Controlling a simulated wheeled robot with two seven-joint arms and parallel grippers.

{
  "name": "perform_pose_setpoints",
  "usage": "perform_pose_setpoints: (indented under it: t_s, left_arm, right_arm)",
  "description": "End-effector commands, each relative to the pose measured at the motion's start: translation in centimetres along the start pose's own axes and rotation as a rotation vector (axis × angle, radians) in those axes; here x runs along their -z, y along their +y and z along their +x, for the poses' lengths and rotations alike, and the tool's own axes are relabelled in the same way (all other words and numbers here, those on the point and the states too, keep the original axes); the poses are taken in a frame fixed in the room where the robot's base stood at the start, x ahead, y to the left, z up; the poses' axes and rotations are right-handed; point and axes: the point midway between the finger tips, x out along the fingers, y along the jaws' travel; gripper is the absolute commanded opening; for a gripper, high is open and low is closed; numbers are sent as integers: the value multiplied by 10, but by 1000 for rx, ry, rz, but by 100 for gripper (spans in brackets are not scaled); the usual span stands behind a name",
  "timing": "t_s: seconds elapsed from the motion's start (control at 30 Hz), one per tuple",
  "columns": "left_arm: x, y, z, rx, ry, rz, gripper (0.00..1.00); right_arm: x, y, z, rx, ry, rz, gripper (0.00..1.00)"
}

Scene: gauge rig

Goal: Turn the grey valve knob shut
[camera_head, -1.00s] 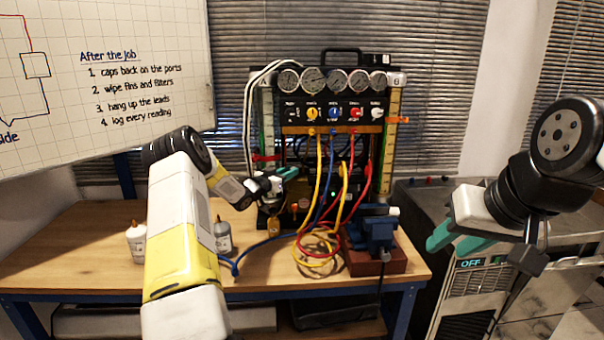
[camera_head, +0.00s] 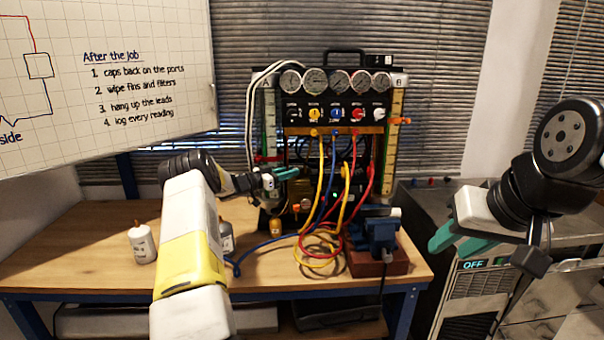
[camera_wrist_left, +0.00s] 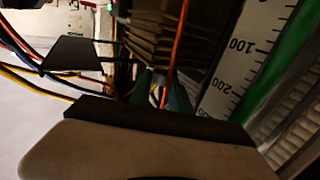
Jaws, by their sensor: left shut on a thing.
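The gauge rig (camera_head: 338,130) stands at the back of the bench. My left gripper (camera_head: 287,173) reaches to the rig's lower left part, and its teal fingers are closed there. In the left wrist view the teal fingers (camera_wrist_left: 163,92) show beside the dark ribbed part of the rig. My right gripper (camera_head: 458,243) is open and empty at the right, away from the rig.
Yellow, blue and red hoses (camera_head: 322,240) hang before the rig and coil on the bench (camera_head: 90,250). A blue vise (camera_head: 378,235) stands at the right. A white bottle (camera_head: 142,243) and a grey one stand near my left arm. The bench's left side is clear.

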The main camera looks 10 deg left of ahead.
Motion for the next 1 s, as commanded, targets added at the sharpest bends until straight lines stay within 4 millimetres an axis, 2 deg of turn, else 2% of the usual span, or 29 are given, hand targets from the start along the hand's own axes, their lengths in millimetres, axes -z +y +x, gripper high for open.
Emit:
perform_pose_setpoints:
  t_s: [0.03,0.07,0.17,0.47,0.57,0.9,1.0]
  left_arm:
    - [0,0,0,1,1,0,0]
    - [0,0,0,1,1,0,25]
    - [0,0,0,1,1,0,45]
    - [0,0,0,1,1,1,45]
    - [1,-1,-6,1,0,1,45]
    - [0,-1,-61,3,-1,0,45]
    - [0,-1,-72,2,0,1,45]
  right_arm:
    - [0,0,0,0,0,0,36]
    - [0,0,0,0,0,0,36]
    - [0,0,0,0,0,0,36]
    - [0,0,0,0,0,0,36]
    - [0,0,0,0,0,0,36]
    - [0,0,0,0,0,0,36]
    - [0,0,0,0,0,0,36]
